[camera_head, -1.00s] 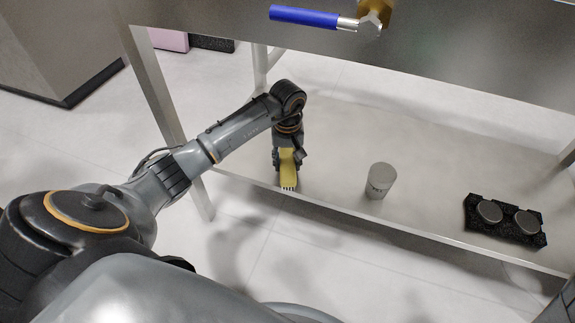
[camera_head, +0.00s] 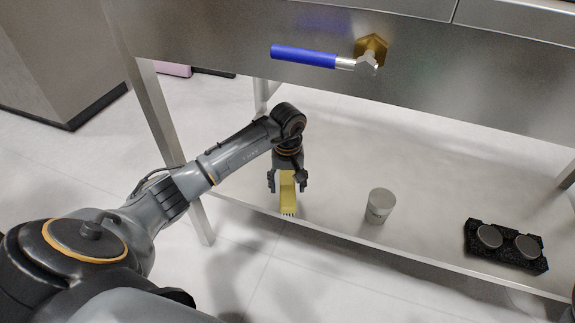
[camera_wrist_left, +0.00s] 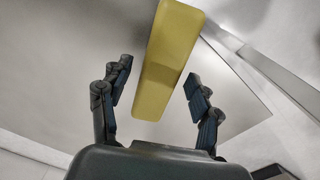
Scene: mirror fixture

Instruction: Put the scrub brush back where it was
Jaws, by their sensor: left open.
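The yellow scrub brush (camera_head: 288,199), with pale bristles, is at the front left of the lower metal shelf (camera_head: 335,205), close to its front edge. Its exact contact with the shelf cannot be told. My left gripper (camera_head: 288,186) is over the brush and open, with one finger on each side of it. In the left wrist view, the brush (camera_wrist_left: 168,60) lies between the spread fingers of the gripper (camera_wrist_left: 158,82), with gaps on both sides.
A grey cup (camera_head: 380,206) stands on the shelf to the right of the brush. A black tray (camera_head: 503,256) with two round grey pieces is farther right. A blue-handled valve (camera_head: 305,57) sticks out above. A table leg (camera_head: 165,125) is left of my forearm.

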